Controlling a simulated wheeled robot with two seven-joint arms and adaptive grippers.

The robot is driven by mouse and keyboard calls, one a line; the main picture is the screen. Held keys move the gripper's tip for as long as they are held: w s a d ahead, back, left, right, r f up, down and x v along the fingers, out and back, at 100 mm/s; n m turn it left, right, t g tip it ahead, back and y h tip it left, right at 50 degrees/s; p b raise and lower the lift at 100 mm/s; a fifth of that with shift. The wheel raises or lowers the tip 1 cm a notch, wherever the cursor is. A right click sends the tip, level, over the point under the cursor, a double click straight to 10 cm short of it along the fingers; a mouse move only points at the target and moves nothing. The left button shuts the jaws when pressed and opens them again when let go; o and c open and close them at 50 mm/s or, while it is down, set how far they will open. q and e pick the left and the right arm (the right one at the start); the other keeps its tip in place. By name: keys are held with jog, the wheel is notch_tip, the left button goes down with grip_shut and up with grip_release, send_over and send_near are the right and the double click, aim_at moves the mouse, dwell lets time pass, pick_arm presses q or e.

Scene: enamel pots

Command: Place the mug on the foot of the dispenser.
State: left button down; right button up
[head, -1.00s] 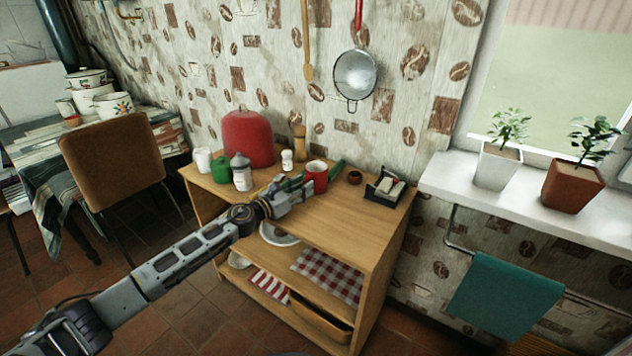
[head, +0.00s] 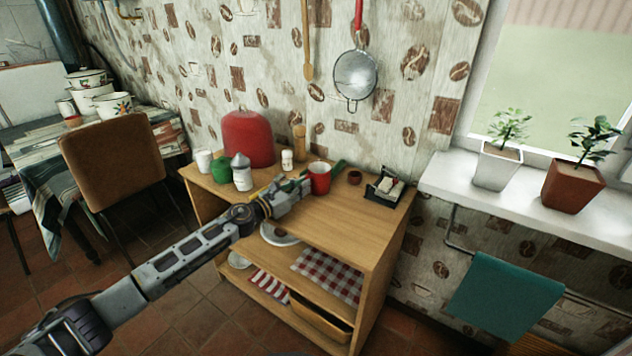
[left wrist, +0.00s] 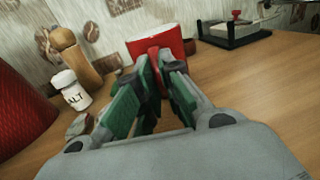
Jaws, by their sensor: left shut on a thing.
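The red mug (head: 320,178) is on or just above the wooden cabinet's top, near its back edge. It also shows in the left wrist view (left wrist: 172,38), slightly tilted in the picture. My left gripper (head: 303,184) reaches in from the left. Its green-padded fingers (left wrist: 160,65) are shut on a red part at the mug's near side, seemingly the handle. Whether the mug's base touches the wood is unclear. I cannot make out a dispenser or its foot with certainty. My right gripper is not in view.
The cabinet top (head: 345,219) is bare at front right. A red quilted cover (head: 248,139), a shaker (head: 287,160), a wooden mill (head: 300,143), a bottle (head: 241,172), a green pot (head: 221,170) and a white cup (head: 204,160) stand left. A dark tray (head: 388,188) lies right.

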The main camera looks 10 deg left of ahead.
pick_arm(q)
jog(key=shift+r, duration=0.1)
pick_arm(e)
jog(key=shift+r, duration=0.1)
pick_arm(q)
jog(key=shift+r, duration=0.35)
jog(key=shift+r+p, duration=0.65)
jog(key=shift+r, duration=0.05)
notch_tip(320, 180, up, 8)
jog(key=p, duration=0.4)
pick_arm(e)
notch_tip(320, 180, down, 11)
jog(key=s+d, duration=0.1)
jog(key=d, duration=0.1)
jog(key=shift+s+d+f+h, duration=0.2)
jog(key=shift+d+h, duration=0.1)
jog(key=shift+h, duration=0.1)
pick_arm(q)
jog(key=shift+f, duration=0.15)
